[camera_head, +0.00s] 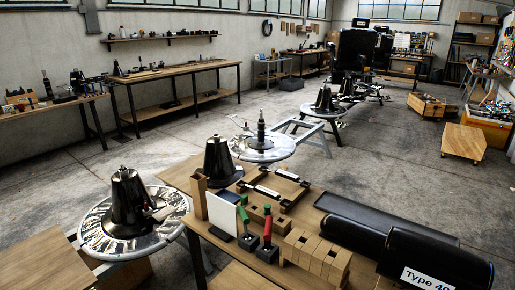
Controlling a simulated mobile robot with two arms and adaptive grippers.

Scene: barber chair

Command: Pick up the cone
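Several dark, shiny, cone-shaped pieces are in view. One cone (129,196) stands upright on a round, light metal plate (92,240) at the lower left. Another cone (218,157) stands upright on the near wooden table (180,175), at its far left corner. A smaller-looking cone (324,98) stands on a round stand farther back. I cannot tell from the picture which one the task names. Neither of my grippers shows in this view.
The near table also holds a wooden block rack (316,255), red- and green-handled tools (267,226), a white panel (222,213) and black padded cushions (432,262). A second round plate (285,149) stands behind the table. The concrete floor (400,165) at centre right is mostly clear.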

